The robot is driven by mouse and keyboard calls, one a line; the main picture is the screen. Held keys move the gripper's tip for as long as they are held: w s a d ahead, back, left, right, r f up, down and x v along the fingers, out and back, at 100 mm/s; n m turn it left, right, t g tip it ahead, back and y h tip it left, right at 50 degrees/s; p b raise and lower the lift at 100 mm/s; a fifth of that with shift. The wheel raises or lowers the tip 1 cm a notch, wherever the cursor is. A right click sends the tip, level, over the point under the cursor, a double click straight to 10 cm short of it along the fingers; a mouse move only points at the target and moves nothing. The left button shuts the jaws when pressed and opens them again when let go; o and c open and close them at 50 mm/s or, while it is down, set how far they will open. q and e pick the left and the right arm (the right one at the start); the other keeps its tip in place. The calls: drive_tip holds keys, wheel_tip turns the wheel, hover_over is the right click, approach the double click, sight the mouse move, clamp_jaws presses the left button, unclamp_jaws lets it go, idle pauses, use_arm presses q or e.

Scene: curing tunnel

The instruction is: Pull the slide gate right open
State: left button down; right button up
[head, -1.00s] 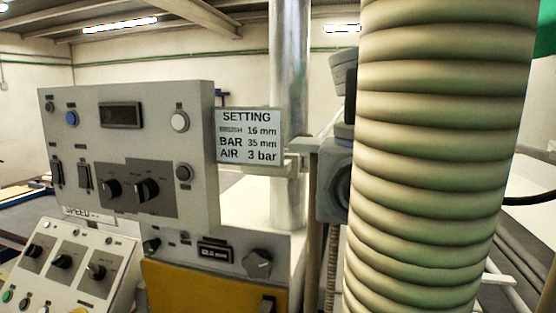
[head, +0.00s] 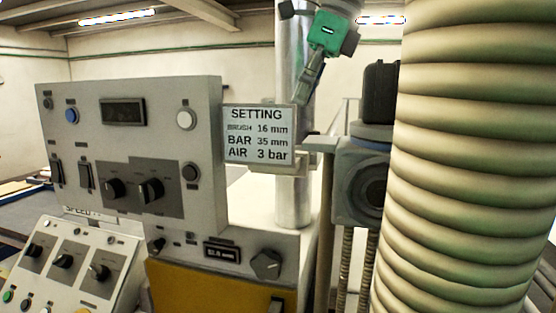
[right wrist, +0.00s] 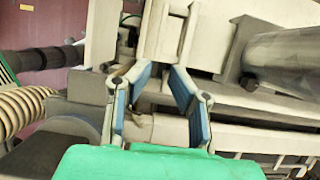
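The steel duct (head: 293,200) stands upright behind the setting sign, with a pale flange-like frame (head: 288,165) around it partly hidden by the sign; I cannot tell for sure which part is the slide gate. My right gripper (head: 304,88) points down in front of the duct, just above the sign, its tips partly hidden. In the right wrist view its two blue-padded fingers (right wrist: 162,75) stand apart. A pale upright piece (right wrist: 162,32) lies at or beyond the tips; contact cannot be told. The duct shows at right there (right wrist: 285,60). My left gripper is not in view.
A ribbed hose (head: 470,160) fills the right side. A grey unit with a dark top (head: 362,185) stands between hose and duct. The control panel (head: 85,150) and setting sign (head: 258,137) stand at left and in front of the duct.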

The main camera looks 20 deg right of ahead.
drive_tip(key=x, duration=0.4)
drive_tip(key=d+x, duration=0.1)
drive_tip(key=x, duration=0.2)
drive_tip(key=shift+f, duration=0.2)
drive_tip(key=x, duration=0.3)
drive_tip(key=a+x, duration=0.1)
drive_tip(key=x, duration=0.2)
drive_tip(key=shift+r, duration=0.25)
drive_tip(key=shift+d, duration=0.1)
drive_tip(key=shift+d, duration=0.1)
